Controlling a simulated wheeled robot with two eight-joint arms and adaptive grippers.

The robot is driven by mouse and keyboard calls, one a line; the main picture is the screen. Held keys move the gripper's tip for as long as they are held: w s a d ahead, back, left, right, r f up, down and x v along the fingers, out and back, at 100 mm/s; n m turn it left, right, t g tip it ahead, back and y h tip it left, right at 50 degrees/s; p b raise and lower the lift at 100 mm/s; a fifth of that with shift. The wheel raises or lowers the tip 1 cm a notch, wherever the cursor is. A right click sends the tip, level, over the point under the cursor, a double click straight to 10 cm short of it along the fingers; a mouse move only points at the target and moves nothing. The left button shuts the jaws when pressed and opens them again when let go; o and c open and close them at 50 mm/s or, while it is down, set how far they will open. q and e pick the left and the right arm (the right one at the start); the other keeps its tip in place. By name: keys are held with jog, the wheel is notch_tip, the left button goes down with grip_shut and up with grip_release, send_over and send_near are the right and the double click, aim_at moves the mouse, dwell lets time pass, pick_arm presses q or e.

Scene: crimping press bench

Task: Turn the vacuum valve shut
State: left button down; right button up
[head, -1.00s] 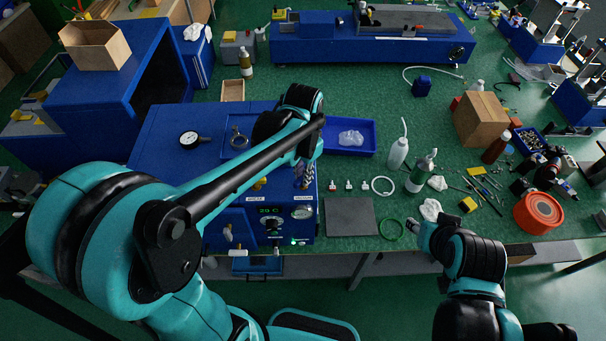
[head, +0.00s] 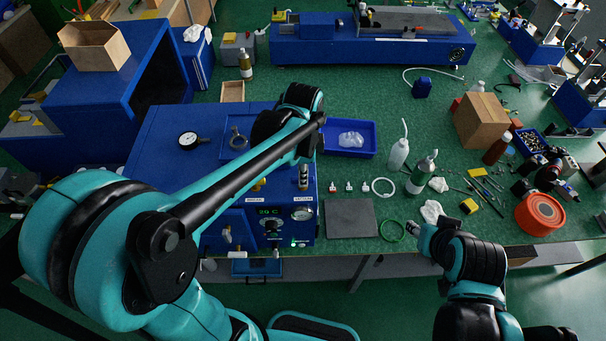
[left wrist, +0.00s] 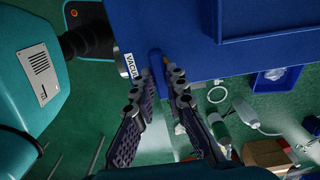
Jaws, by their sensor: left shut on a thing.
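The blue press cabinet (head: 180,140) stands on the left of the bench, with a green display, a round gauge and small label plates on its front. In the left wrist view, the blue valve handle (left wrist: 157,66) sits beside the white vacuum label (left wrist: 127,66). My left gripper (head: 304,184) points down at the cabinet's front right corner. In the left wrist view its fingers (left wrist: 163,74) are shut on the handle. In the head view the arm and fingers hide the handle. My right gripper (head: 416,229) is small at the bench's front edge, away from the cabinet; its jaws are unclear.
A blue tray (head: 365,148) with a clear item, a squeeze bottle (head: 398,154) and a green-labelled bottle (head: 422,172) stand behind. A small blue drawer (head: 255,267) juts out below the cabinet front.

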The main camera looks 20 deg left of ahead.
dwell(0.4)
pick_arm(q)
jog(key=c, duration=1.5)
grip_release()
jog(key=shift+c, duration=0.2)
jog(key=shift+r, duration=0.1)
notch_tip(320, 180, up, 12)
